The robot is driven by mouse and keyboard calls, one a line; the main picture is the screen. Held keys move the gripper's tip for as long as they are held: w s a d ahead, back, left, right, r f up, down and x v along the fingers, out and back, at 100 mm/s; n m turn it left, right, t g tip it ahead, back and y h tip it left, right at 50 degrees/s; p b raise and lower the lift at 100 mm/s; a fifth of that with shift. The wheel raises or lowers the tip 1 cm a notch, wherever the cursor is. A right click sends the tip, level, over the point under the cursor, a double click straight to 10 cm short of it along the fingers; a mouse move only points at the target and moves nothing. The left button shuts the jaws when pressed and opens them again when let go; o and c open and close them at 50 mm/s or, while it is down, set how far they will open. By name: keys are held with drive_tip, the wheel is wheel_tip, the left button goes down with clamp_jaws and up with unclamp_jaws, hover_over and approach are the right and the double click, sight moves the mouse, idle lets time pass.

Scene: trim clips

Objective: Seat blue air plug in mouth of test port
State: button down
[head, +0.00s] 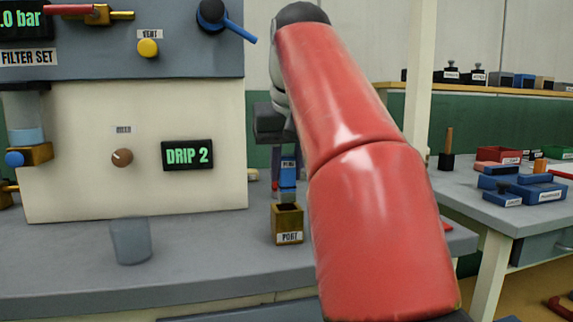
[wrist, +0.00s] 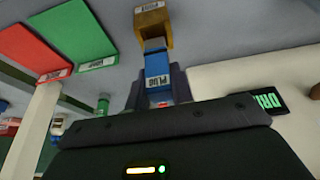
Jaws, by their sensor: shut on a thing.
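The test port (head: 288,225) is a small brass-coloured block labelled PORT with a dark square mouth on top, standing on the grey bench. The blue air plug (head: 287,180) is upright directly above the mouth, with its pale lower end close to it. In the wrist view, the plug (wrist: 157,65) points at the port (wrist: 153,25), and its pale tip meets or overlaps the port's edge. I cannot tell whether the tip has entered the mouth. My gripper (wrist: 159,80) is shut on the plug, with a dark finger on each side. My red arm hides part of the bench behind.
A clear cup (head: 131,240) stands on the bench left of the port. The panel with the DRIP 2 display (head: 187,155) rises behind. Red (wrist: 28,42) and green (wrist: 75,40) labelled pieces lie to the left in the wrist view. A side table (head: 475,190) holds several trays.

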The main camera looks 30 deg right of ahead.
sight(287, 200)
drive_tip(key=shift+f+b, duration=1.35)
drive_tip(key=shift+f, duration=0.65)
idle(0.4)
drive_tip(key=c, duration=1.1)
unclamp_jaws()
drive_tip(key=shift+c, duration=0.2)
drive_tip(key=p+v, duration=0.3)
drive_tip(key=v, duration=0.4)
drive_tip(key=shift+s+r+p, duration=0.2)
drive_tip(key=shift+r+p, duration=0.1)
drive_tip(key=shift+r, duration=0.05)
drive_tip(key=shift+a, duration=0.1)
